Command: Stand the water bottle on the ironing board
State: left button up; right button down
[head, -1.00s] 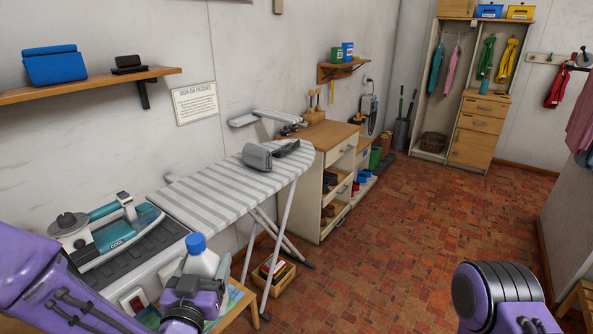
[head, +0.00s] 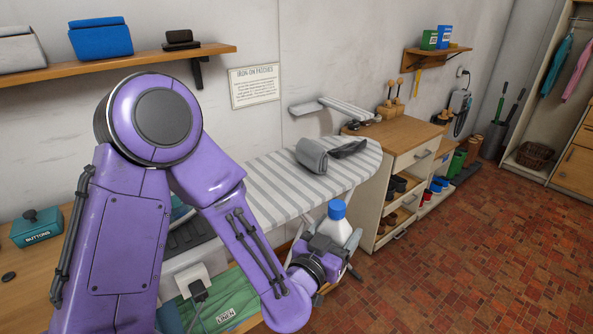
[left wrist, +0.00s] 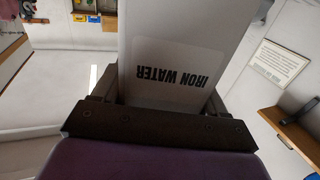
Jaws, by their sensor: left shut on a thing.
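The water bottle (head: 335,222) is white with a blue cap and is upright in the head view. My left gripper (head: 333,248) is shut on it, in front of the ironing board's near edge. In the left wrist view the bottle (left wrist: 172,75) fills the space between the fingers, its label reading "IRON WATER". The ironing board (head: 275,197) has a grey and white striped cover and runs behind my left arm. Its near-left end and the iron there are mostly hidden by my arm. My right gripper is out of view.
A rolled grey cloth (head: 312,153) and a dark item (head: 349,149) lie at the board's far end. The striped middle of the board is clear. A wooden cabinet (head: 410,135) stands beyond it. A teal buttons box (head: 37,228) sits at far left.

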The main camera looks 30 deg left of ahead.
aim_at(259, 195)
jog(key=u, duration=0.5)
jog(key=i, duration=0.95)
jog(key=u, duration=0.75)
